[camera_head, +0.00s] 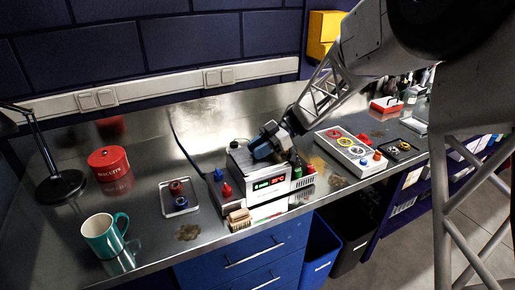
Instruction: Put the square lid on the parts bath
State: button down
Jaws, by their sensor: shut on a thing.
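My gripper (276,152) is over the bath's top, tilted down, and is shut. What it holds is mostly hidden by the gripper; it appears to be the square lid. A flat grey surface (243,163) shows at the bath's top left, beside the gripper. I cannot tell whether this is the lid or the bath's rim, or whether the lid touches the bath.
Left of the bath are a small box with a red knob (226,190), a tray (180,205), a red tin (109,167), a teal mug (101,236) and a lamp (66,186).

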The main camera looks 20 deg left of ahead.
jog(key=shift+f, duration=0.2)
jog(key=c, duration=0.8)
grip_release()
jog(key=shift+w, duration=0.1)
jog(key=shift+v, duration=3.85)
jog(key=shift+r, duration=0.15)
